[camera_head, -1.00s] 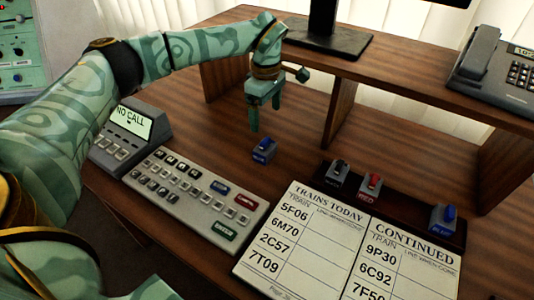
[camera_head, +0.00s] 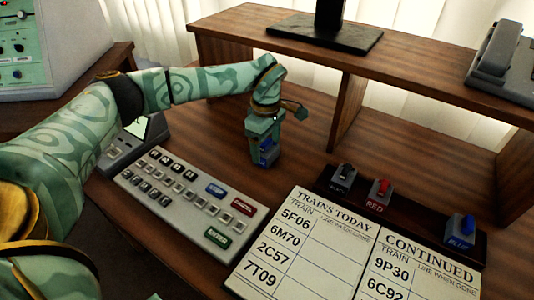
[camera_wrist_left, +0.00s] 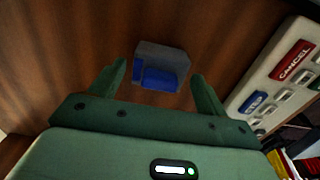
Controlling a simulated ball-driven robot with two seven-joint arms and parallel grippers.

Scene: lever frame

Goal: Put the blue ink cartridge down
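The blue ink cartridge (camera_head: 267,156), a small grey block with a blue part, stands on the wooden desk right of the keypad. My left gripper (camera_head: 262,158) is lowered over it and partly hides it in the head view. In the left wrist view the cartridge (camera_wrist_left: 162,67) lies between the two spread fingertips, with a gap on each side. My left gripper (camera_wrist_left: 160,82) is open there. A second blue-topped block (camera_head: 460,232) labelled BLUE sits at the right of the dark rack. My right gripper is not in view.
The dark rack also holds a black (camera_head: 343,178) and a red (camera_head: 379,193) block. A keypad (camera_head: 185,200) lies left of the gripper, and a train sheet (camera_head: 330,240) lies to the right. A raised shelf (camera_head: 290,50) stands behind. Bare desk lies between gripper and rack.

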